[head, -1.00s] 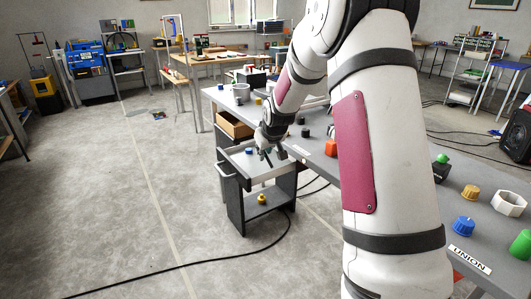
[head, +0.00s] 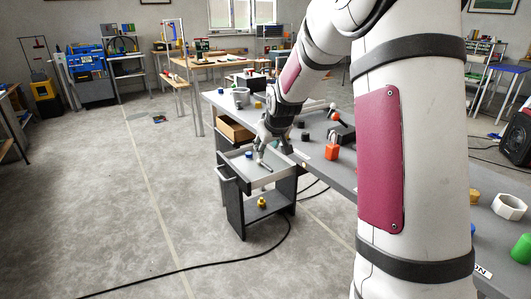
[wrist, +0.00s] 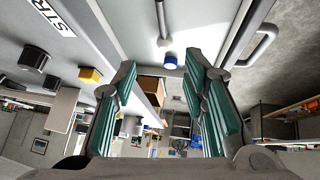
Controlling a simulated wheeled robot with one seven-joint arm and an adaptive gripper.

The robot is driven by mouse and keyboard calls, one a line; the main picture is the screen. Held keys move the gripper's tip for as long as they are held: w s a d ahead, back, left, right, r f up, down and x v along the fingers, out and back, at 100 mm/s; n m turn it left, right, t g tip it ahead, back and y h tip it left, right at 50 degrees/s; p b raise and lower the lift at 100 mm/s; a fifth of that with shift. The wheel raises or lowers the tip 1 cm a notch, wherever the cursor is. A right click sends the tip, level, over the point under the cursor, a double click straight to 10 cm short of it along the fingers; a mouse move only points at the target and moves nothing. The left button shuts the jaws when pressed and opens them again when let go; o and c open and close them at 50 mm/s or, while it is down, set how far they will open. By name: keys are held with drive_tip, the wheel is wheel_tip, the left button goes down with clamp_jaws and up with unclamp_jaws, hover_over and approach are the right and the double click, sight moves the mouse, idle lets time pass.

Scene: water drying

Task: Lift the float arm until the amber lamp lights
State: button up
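My gripper (head: 264,150) is over the tray of a grey cart (head: 258,181) in the head view. In the wrist view my gripper (wrist: 162,72) is open, with green pads on both sides and nothing between them. A blue-ended piece (wrist: 169,62) lies beyond the fingertips, below a thin grey rod (wrist: 163,22); I cannot tell whether they join. A small blue piece (head: 249,154) shows in the tray. On the bench a dark device (head: 343,132) has a thin rod with a white ball (head: 332,104). I cannot tell which thing is the float arm, nor pick out the amber lamp.
An open wooden drawer (head: 235,130) is behind the cart. A brass-coloured piece (head: 262,202) stands on the cart's lower shelf. A black cable crosses the floor; the left floor is clear.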

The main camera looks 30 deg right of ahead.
drive_tip(key=v, duration=0.6)
idle(0.4)
